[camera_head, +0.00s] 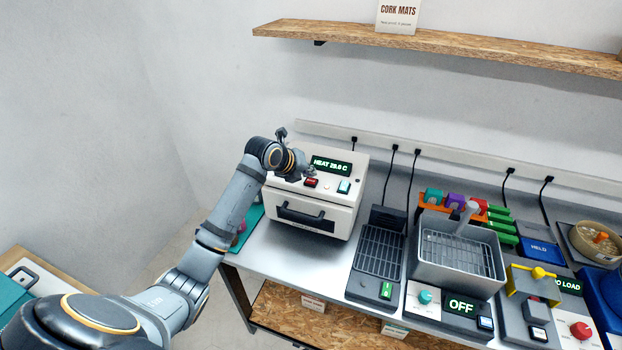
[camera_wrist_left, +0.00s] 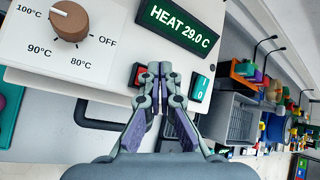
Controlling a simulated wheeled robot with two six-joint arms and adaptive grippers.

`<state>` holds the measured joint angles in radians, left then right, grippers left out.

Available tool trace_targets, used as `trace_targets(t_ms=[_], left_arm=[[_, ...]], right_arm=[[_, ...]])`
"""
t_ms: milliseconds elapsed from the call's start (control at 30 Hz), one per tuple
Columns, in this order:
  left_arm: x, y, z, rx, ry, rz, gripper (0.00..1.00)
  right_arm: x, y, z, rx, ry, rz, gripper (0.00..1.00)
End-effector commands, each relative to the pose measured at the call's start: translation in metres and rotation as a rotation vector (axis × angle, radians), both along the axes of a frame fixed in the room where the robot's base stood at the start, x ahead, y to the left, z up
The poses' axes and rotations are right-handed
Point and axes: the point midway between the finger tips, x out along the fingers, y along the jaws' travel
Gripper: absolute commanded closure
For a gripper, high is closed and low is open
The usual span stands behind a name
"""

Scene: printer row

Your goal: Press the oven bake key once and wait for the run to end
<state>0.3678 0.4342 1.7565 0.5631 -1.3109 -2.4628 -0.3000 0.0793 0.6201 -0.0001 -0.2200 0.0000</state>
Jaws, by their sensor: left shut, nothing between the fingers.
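The white oven (camera_head: 281,192) stands at the left end of the bench, its front door with a dark handle (camera_head: 305,216) closed. Its green display (camera_head: 332,166) is lit and reads HEAT, 29.0 C in the left wrist view (camera_wrist_left: 178,28). A red key (camera_head: 311,183) sits below the display; in the left wrist view its edge (camera_wrist_left: 136,75) shows beside my fingers. A teal rocker switch (camera_head: 344,187) is to its right. My left gripper (camera_wrist_left: 153,72) is shut and empty, over the oven panel by the red key; I cannot tell whether it touches. My right gripper is out of view.
A dial (camera_wrist_left: 70,20) marked OFF, 80, 90 and 100 °C is on the oven panel. Right of the oven are a black grated device (camera_head: 378,250), a grey basket (camera_head: 455,262) and other devices. A wooden shelf (camera_head: 450,45) hangs above. The wall side at left is clear.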

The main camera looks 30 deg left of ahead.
Motion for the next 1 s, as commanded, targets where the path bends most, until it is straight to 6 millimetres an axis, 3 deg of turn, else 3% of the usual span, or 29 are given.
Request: trace_targets(t_ms=[267, 767, 1000], left_arm=[[0.0, 0.0, 0.003, 0.0, -0.001, 0.001, 1.0], [0.0, 0.0, 0.05, 0.001, -0.001, 0.0, 1.0], [0.0, 0.0, 0.05, 0.0, -0.001, 0.001, 1.0]], right_arm=[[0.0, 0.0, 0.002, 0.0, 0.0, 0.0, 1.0], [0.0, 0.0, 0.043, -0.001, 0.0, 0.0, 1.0], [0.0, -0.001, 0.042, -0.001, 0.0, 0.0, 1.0]])
